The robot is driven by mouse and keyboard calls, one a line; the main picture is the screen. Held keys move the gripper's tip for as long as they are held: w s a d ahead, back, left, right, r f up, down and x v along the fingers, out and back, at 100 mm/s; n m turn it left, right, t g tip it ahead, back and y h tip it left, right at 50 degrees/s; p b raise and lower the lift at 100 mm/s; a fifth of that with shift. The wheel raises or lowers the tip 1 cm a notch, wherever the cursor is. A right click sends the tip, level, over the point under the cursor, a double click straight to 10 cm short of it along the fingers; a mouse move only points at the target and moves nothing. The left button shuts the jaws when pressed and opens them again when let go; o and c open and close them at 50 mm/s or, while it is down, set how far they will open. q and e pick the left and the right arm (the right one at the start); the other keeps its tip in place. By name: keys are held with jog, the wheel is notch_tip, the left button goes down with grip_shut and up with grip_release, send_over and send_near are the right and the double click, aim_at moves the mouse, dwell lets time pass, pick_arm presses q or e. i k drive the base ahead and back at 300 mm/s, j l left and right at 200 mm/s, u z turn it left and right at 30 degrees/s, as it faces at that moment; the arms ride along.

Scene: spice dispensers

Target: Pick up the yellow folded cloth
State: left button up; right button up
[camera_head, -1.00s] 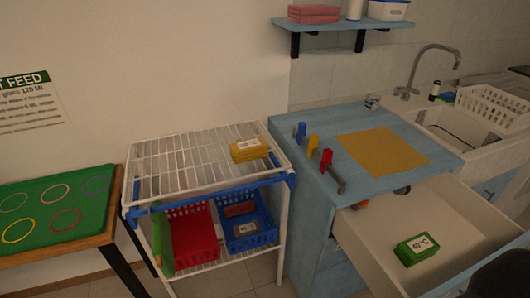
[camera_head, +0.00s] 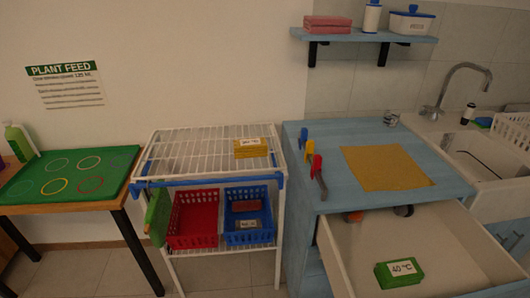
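A yellow folded cloth (camera_head: 251,148) with a white label lies on the top wire shelf of the white rack (camera_head: 190,152), toward its right side. A flat yellow mat or cloth (camera_head: 386,168) lies spread on the blue counter. Neither of my grippers shows in the head view.
A red basket (camera_head: 194,218) and a blue basket (camera_head: 248,215) sit on the rack's lower shelf. The open drawer (camera_head: 400,245) at right juts out and holds a green folded cloth (camera_head: 399,273) labelled 40 °C. A table with a green mat (camera_head: 70,173) stands at left.

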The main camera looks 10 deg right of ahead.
aim_at(252, 147)
jog(key=i+l, duration=0.2)
jog(key=i, duration=0.2)
jog(key=z, duration=0.35)
jog(key=j+z, duration=0.35)
jog(key=z, duration=0.15)
jog(key=j+z, duration=0.3)
jog(key=z, duration=0.2)
jog(key=k+j+z, duration=0.1)
jog(key=j, duration=0.2)
jog(key=k+j+z, duration=0.15)
jog(key=j, duration=0.15)
jog(key=j+z, duration=0.1)
jog(key=j, duration=0.15)
jog(key=k+j, duration=0.15)
jog(key=j, duration=0.2)
jog(key=k+j, duration=0.2)
jog(key=j, duration=0.15)
